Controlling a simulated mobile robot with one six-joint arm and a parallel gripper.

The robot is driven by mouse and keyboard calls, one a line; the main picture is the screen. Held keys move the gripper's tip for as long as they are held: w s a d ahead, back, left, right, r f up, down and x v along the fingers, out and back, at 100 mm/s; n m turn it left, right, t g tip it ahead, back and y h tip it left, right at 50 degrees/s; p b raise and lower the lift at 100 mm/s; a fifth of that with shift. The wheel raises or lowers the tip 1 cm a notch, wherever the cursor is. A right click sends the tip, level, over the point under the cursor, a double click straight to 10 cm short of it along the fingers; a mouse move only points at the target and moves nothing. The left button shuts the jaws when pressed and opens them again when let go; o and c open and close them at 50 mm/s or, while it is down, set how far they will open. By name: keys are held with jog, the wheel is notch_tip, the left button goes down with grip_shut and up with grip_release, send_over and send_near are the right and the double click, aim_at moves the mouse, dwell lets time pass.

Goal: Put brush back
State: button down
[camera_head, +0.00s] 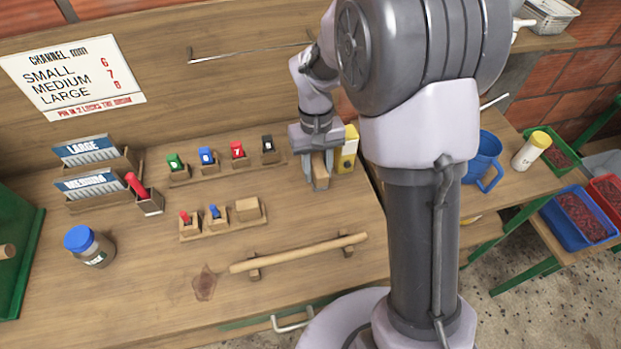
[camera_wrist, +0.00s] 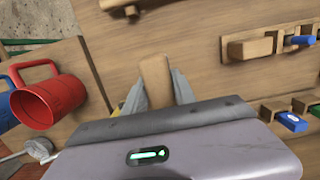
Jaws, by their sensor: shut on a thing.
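My gripper (camera_head: 318,180) is shut on a pale wooden piece (camera_head: 320,172), which I take to be the brush. It hangs between the fingers over the right part of the wooden bench, close to the surface; I cannot tell if it touches. In the wrist view the same wooden piece (camera_wrist: 156,80) sticks out between the fingertips (camera_wrist: 160,85). Its bristles do not show. A small wooden holder (camera_head: 213,229) on the bench bears a red peg, a blue peg and a wooden block (camera_head: 248,209).
A yellow box (camera_head: 348,148) stands right beside my gripper. A row of coloured tags (camera_head: 238,150) lies to its left. A wooden rod (camera_head: 300,252) rests on supports in front. A red mug (camera_wrist: 48,95) and a blue mug (camera_head: 484,160) stand to the right of the bench.

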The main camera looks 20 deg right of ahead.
aim_at(318, 204)
jog(key=f+b, duration=0.1)
jog(key=f, duration=0.2)
jog(key=f+b, duration=0.1)
jog(key=f, duration=0.2)
jog(key=s+f+b, duration=0.1)
jog(key=f, duration=0.2)
jog(key=shift+f+b, duration=0.15)
jog(key=shift+b, duration=0.15)
jog(key=shift+f, duration=0.2)
jog(key=c, duration=1)
grip_release()
jog(key=shift+r, duration=0.1)
